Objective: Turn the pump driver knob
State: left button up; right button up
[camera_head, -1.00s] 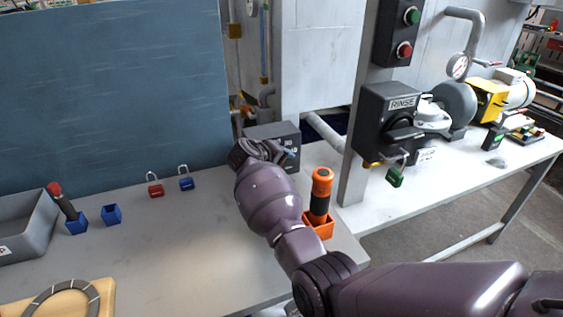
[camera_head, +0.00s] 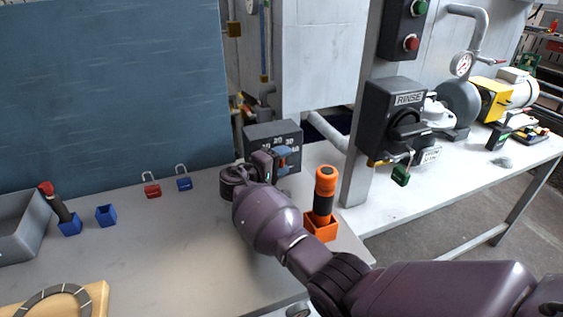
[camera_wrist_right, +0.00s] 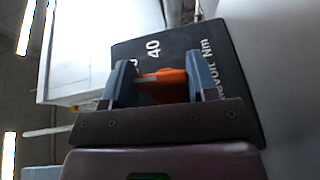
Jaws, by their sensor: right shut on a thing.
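The dark dial box (camera_head: 262,131) stands at the back of the bench with white numbers on its face. It also fills the middle of the right wrist view (camera_wrist_right: 180,48), where "40" and "Nm" show. An orange knob (camera_wrist_right: 165,88) sits on its face, mostly hidden by my arm in the head view. My right gripper (camera_head: 282,158) is at the front of the box. In the right wrist view, its two grey-blue fingers (camera_wrist_right: 161,80) are on both sides of the orange knob, shut on it. My left gripper is not in view.
An orange-and-black driver (camera_head: 324,192) stands in an orange holder (camera_head: 321,227) right of my arm. A black RINSE switch box (camera_head: 391,121) is on the post. Red (camera_head: 152,190) and blue (camera_head: 184,184) padlocks lie left. The bench middle is clear.

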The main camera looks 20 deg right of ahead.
dwell(0.4)
jog(key=o, duration=0.9)
jog(key=shift+d, duration=0.1)
